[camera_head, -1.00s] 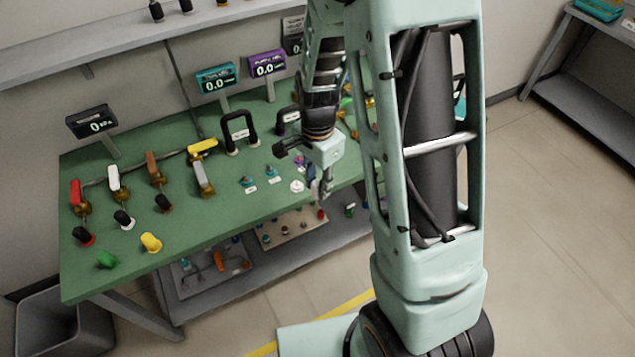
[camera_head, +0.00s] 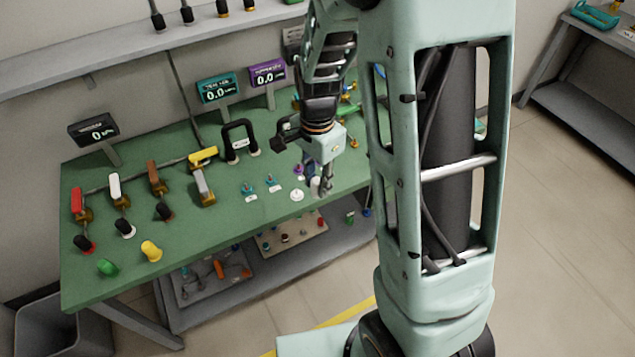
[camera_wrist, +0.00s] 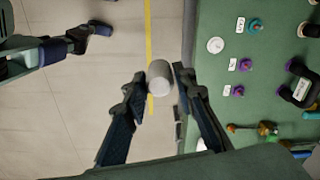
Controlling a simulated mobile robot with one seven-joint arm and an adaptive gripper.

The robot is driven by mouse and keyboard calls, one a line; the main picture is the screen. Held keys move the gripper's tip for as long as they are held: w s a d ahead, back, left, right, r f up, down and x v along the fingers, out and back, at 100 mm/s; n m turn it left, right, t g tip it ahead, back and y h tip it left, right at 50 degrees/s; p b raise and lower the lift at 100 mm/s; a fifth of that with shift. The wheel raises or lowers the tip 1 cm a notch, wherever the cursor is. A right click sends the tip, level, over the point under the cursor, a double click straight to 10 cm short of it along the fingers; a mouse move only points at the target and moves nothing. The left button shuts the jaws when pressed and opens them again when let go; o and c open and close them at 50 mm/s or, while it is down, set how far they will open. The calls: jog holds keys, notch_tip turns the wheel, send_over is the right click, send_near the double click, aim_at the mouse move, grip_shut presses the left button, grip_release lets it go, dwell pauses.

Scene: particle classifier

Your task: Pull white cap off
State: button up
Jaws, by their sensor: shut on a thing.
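My gripper (camera_wrist: 160,84) is shut on the white cap (camera_wrist: 160,77), a short pale grey-white cylinder between the two dark fingertips in the wrist view. In the head view the fingertips (camera_head: 321,186) and the pale cap (camera_head: 315,186) show above the front right part of the green table. The cap is clear of the table in the wrist view, with floor behind it. A round white fitting (camera_head: 297,195) lies on the table to the left of the gripper. It also shows in the wrist view (camera_wrist: 215,45), apart from the cap.
Teal fittings (camera_head: 270,183) and a purple fitting (camera_head: 299,169) stand near the white fitting. A black handle (camera_head: 240,138) and valves with coloured levers (camera_head: 115,190) are further left. Displays (camera_head: 218,90) stand along the back. Open floor (camera_head: 560,230) lies to the right.

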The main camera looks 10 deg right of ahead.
jog(key=shift+r, duration=0.1)
jog(key=shift+r, duration=1.45)
